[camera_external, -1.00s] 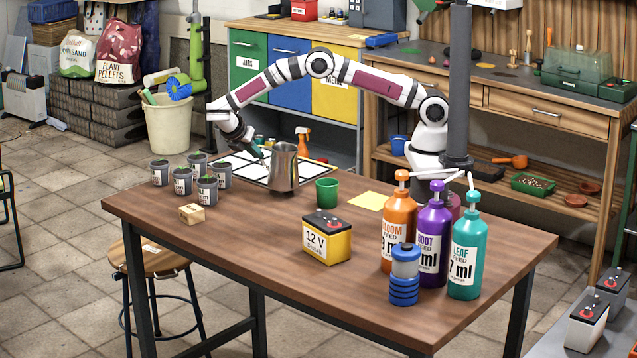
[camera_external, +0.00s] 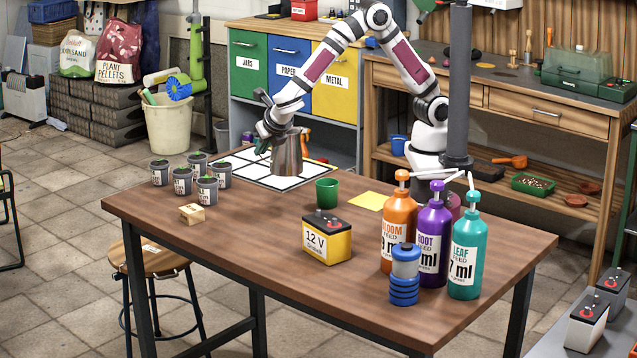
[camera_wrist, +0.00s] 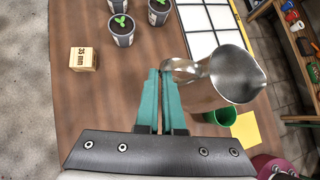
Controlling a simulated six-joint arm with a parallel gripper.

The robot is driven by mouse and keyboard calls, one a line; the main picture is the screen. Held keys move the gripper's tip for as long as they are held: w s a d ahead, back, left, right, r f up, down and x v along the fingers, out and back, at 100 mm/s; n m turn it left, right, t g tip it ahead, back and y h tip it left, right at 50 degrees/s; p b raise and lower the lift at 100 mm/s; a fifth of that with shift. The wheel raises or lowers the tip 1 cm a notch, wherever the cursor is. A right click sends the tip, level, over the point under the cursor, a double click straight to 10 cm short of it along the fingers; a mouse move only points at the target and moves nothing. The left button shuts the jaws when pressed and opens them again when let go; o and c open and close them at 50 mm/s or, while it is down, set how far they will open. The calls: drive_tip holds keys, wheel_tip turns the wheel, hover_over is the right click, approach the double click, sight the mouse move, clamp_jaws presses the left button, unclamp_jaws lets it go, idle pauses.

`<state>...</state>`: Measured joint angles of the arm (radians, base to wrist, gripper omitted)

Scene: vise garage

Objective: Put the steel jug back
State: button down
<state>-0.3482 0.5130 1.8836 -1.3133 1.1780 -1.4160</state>
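The steel jug (camera_external: 288,155) is held upright near the white gridded board (camera_external: 248,180) at the back of the table. Its base appears raised off the surface. My gripper (camera_external: 265,146) is at the left side of the jug. In the wrist view, the teal fingers of my gripper (camera_wrist: 160,75) are close together at the handle of the jug (camera_wrist: 232,75), whose open mouth shows to the right. The fingers appear shut on the handle; the exact contact is partly hidden. The gridded board also shows in the wrist view (camera_wrist: 231,39), behind the jug.
A green cup (camera_external: 327,192) and yellow sheet (camera_external: 369,201) lie right of the board. Several seedling pots (camera_external: 182,183) and a wooden block (camera_external: 192,213) stand left. A 12 V battery (camera_external: 327,238) and pump bottles (camera_external: 432,240) are in front.

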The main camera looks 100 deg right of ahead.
drive_tip(key=w+a+f, duration=0.1)
drive_tip(key=a+f, duration=0.2)
drive_tip(key=w+a+f, duration=0.1)
drive_tip(key=a+f, duration=0.2)
drive_tip(key=f, duration=0.1)
drive_tip(key=w+a+f, duration=0.1)
drive_tip(key=a+f, duration=0.2)
drive_tip(key=a, duration=0.1)
drive_tip(key=shift+w+f, duration=0.25)
drive_tip(key=shift+w, duration=0.15)
drive_tip(key=c, duration=1)
unclamp_jaws()
drive_tip(key=shift+c, duration=0.2)
